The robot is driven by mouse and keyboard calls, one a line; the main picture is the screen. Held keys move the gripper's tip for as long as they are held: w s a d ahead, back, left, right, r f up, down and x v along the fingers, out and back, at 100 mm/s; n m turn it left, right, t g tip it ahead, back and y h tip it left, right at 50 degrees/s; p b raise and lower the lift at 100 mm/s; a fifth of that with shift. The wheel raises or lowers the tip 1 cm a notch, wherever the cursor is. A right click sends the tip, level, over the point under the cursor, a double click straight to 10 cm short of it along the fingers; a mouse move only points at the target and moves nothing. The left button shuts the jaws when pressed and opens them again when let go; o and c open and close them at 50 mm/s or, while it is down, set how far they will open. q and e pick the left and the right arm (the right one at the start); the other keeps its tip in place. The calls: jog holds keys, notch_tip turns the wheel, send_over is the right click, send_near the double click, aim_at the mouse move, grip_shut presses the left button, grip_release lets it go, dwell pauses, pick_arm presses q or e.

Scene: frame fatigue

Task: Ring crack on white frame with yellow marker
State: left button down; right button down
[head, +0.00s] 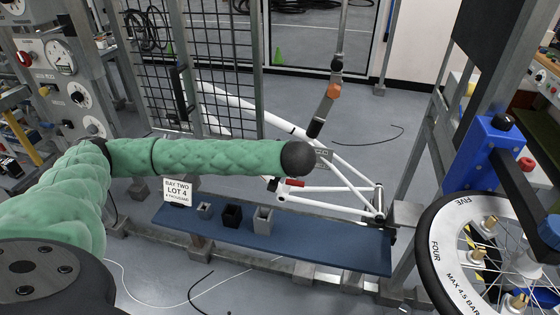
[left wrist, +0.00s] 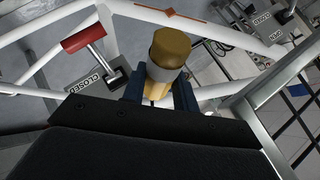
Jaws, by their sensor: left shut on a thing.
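The white frame (head: 240,104) is clamped beyond a blue bench, its tubes running from upper left down to the right. My left arm in its green sleeve crosses in front of part of it. In the left wrist view my left gripper (left wrist: 158,82) is shut on the yellow marker (left wrist: 172,46), which shows as a yellow-brown cylinder with a grey band. White frame tubes (left wrist: 215,30) pass close behind it. A small orange-brown patch (left wrist: 171,12) lies on the upper tube; I cannot make out a crack. My right gripper is not in view.
A red-handled clamp (left wrist: 82,39) marked CLOSED is beside the marker. The blue bench (head: 335,246) holds several small grey and black blocks and a sign (head: 177,191). A spoked wheel (head: 440,250) stands at right, a black mesh panel (head: 220,50) behind.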

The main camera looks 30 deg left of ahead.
pick_arm(q)
jog(key=shift+w+a, duration=0.25)
jog(key=shift+w, duration=0.65)
jog(key=shift+w+a, duration=0.2)
jog(key=shift+w, duration=0.7)
jog(key=shift+w+a, duration=0.25)
jog(key=shift+w, duration=0.65)
jog(key=shift+d+r, duration=0.1)
jog(key=shift+w+a+r+b, duration=0.1)
jog(key=shift+w+b, duration=0.1)
jog(key=shift+w, duration=0.15)
jog(key=shift+w+a+b, duration=0.1)
jog(key=shift+w+b, duration=0.05)
jog(key=shift+w, duration=0.15)
dwell(1.5)
jog(key=shift+s, duration=0.1)
jog(key=shift+s+d, duration=0.3)
jog(key=shift+s, duration=0.8)
jog(key=shift+s+d, duration=0.3)
jog(key=shift+s, duration=0.8)
jog(key=shift+s+d, duration=0.3)
jog(key=shift+s, duration=0.8)
